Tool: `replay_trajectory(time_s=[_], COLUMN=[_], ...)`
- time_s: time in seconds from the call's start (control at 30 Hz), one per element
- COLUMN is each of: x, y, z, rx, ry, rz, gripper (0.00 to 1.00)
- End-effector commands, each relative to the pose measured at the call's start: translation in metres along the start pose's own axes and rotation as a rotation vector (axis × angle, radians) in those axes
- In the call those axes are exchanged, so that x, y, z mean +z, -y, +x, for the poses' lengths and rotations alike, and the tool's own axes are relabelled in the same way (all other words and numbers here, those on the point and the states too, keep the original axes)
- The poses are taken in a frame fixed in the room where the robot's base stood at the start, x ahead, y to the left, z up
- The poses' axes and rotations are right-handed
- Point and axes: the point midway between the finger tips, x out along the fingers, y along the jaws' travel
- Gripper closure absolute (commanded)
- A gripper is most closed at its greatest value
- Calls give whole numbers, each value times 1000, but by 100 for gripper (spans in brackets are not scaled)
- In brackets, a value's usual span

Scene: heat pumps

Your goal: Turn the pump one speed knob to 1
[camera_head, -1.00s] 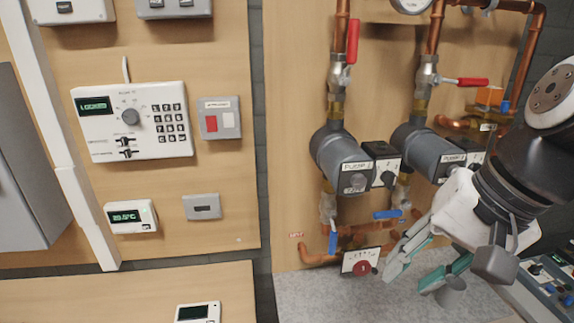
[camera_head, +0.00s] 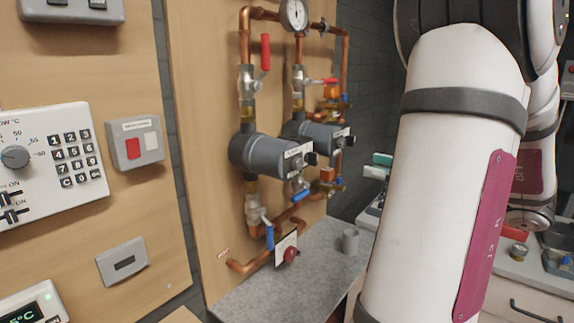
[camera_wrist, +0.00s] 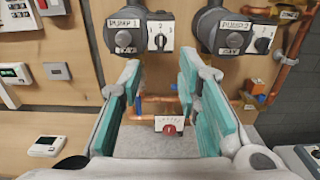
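Pump one (camera_head: 265,154) is the nearer grey pump on the wooden panel, and its dark speed knob (camera_head: 311,159) sticks out at its front end. In the wrist view, pump one (camera_wrist: 126,36) is labelled PUMP 1. Its black speed knob (camera_wrist: 160,41) sits on a white plate with numbers; the exact setting is too small to tell. My gripper (camera_wrist: 160,72) is open and empty, its teal fingers spread below and either side of that knob, apart from it. In the head view only teal fingertips (camera_head: 380,165) show; my arm hides the rest.
Pump two (camera_head: 318,134) stands right of pump one, with its own knob (camera_wrist: 263,44). Copper pipes, a red-handled valve (camera_head: 265,53) and a blue-handled valve (camera_head: 269,237) surround the pumps. A red-knobbed plate (camera_wrist: 169,126) sits below, above the grey counter (camera_head: 285,290).

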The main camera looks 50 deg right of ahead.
Motion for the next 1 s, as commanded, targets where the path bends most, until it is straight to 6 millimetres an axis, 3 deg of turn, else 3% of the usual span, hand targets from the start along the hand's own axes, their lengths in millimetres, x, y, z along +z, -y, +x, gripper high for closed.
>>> replay_trajectory(time_s=[0.17,0.7,1.0], x=[1,0,0], y=[1,0,1], z=[14,113,136], rx=[-3,-1,-3], ry=[5,2,3], rz=[2,3,1], gripper=[69,69,69])
